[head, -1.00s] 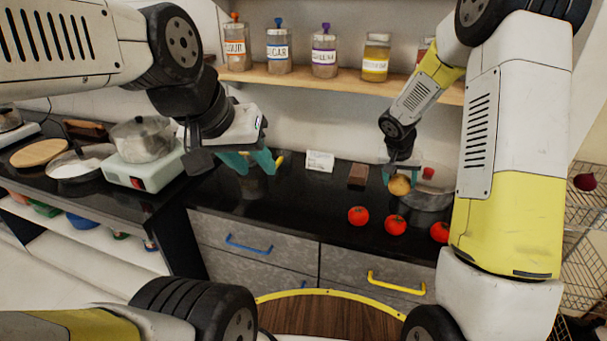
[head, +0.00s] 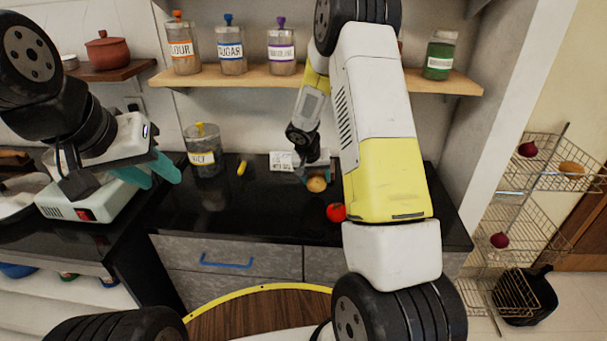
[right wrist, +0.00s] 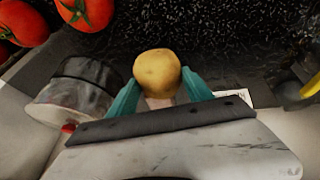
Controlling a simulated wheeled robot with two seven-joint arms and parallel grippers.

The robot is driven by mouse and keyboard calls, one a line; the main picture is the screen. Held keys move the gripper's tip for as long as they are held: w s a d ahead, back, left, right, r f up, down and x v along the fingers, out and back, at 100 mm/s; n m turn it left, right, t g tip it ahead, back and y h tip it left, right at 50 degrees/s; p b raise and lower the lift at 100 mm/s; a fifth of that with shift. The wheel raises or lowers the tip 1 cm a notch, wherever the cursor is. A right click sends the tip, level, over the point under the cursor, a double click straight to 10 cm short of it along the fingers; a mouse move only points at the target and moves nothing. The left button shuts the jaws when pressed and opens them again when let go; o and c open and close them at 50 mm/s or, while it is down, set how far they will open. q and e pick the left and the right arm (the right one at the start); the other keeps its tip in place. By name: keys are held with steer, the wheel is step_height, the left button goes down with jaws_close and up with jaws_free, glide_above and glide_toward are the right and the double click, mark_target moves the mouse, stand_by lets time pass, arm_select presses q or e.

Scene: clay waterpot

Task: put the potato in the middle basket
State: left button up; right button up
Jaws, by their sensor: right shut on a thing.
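The potato (head: 317,185) is yellow-brown and sits between the fingers of my right gripper (right wrist: 155,90), which is shut on it over the black counter. It also shows in the right wrist view (right wrist: 157,72), held at the fingertips. The middle basket (head: 541,238) is a wire tier of the rack at the right of the head view; a dark red onion (head: 499,240) lies in it. My left gripper (head: 152,172) has teal fingers apart and empty, at the left above the counter, far from the potato.
The upper wire basket (head: 550,183) holds another onion (head: 527,149) and a brownish item (head: 571,168). A black container (head: 525,297) stands on the floor below. A tomato (head: 336,212) lies on the counter near the potato. My right arm hides part of the counter.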

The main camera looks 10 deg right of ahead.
steer(key=shift+f, duration=1.7)
steer(key=shift+f, duration=0.1)
steer(key=o, duration=1.5)
